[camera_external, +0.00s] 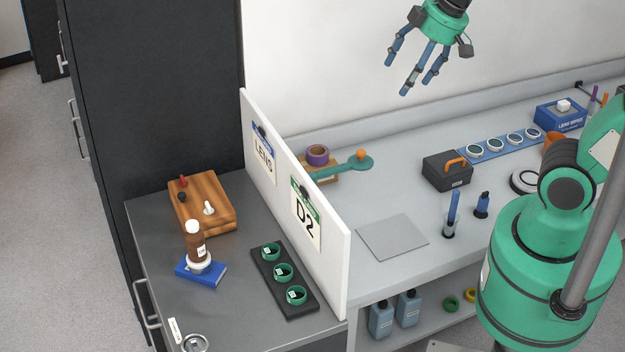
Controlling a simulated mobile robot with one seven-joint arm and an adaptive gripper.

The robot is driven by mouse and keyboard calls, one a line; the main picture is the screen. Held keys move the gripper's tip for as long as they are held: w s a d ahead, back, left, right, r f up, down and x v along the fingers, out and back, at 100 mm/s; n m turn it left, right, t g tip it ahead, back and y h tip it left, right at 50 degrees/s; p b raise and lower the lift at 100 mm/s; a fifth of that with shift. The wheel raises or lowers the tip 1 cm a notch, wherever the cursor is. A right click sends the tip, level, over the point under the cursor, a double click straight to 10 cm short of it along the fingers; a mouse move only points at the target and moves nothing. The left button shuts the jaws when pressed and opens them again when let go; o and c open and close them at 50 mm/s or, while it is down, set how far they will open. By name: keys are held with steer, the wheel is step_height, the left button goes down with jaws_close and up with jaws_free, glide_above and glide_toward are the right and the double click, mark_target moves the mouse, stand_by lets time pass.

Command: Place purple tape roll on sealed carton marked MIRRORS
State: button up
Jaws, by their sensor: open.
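The purple tape roll (317,155) lies flat on the right-hand bench, just behind the white divider. It appears to rest on a small tan carton (331,179), though the contact is hard to make out. The carton is partly hidden by the divider and a green paddle-shaped tool, and no MIRRORS marking can be read. My gripper (407,80) is high above the bench at the top of the view. Its blue fingers are spread open and empty, well up and to the right of the roll.
The green tool (345,168) with an orange knob lies by the carton. A white divider (335,250) separates the benches. A black case (447,172), a blue lens strip (500,146) and upright blue tools (452,213) stand to the right. A grey plate (392,237) lies in front.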

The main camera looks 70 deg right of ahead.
steer(key=s+a+f+m+t, duration=0.1)
steer(key=s+a, duration=0.2)
steer(key=s, duration=0.6)
steer(key=shift+s+m, duration=0.3)
steer(key=shift+s, duration=0.1)
steer(key=shift+a+f, duration=0.1)
steer(key=shift+f, duration=0.05)
step_height(320, 180, down, 14)
steer(key=b, duration=1.4)
steer(key=shift+f, duration=0.15)
